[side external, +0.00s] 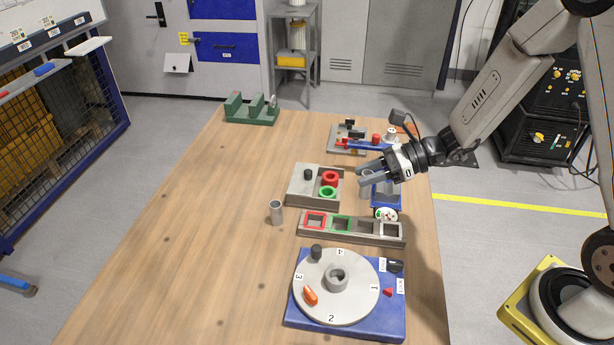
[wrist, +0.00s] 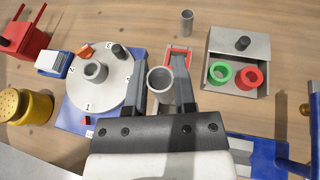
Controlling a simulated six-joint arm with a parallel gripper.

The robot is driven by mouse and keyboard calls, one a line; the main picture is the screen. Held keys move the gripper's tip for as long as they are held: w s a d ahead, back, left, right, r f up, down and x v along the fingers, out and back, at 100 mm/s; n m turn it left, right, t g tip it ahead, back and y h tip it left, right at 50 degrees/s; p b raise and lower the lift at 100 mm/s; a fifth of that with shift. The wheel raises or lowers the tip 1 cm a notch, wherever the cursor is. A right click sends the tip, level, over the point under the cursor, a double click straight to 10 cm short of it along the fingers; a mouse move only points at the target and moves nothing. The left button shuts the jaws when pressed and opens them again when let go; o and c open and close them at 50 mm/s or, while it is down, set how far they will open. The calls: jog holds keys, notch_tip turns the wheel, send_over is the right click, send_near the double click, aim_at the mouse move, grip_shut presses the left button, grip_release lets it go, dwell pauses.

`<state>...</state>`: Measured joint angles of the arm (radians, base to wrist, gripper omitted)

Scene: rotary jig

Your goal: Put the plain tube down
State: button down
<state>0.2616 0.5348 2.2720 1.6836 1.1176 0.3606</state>
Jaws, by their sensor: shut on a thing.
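My gripper (side external: 369,176) is shut on a plain grey tube (wrist: 160,80), held upright between the fingers above the right part of the table. In the side view the tube is mostly hidden by the fingers. A second grey tube (side external: 276,212) stands upright on the bare table left of the slotted rack (side external: 352,229); it also shows at the top of the wrist view (wrist: 187,22). The rack has a red-framed, a green-framed and plainer slots, and is partly hidden below the held tube in the wrist view.
The numbered rotary disc (side external: 350,300) sits on a blue base in front. A green fixture (side external: 252,110) stands at the back. The left of the table is clear.

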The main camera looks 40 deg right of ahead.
jog(key=w+a+f, duration=0.3)
jog(key=shift+a+f, duration=0.2)
jog(key=shift+f, duration=0.05)
jog(key=shift+f, duration=0.1)
jog(key=shift+f, duration=2.1)
jog(key=shift+f, duration=1.8)
jog(key=shift+f, duration=0.15)
jog(key=shift+c, duration=2.2)
grip_release()
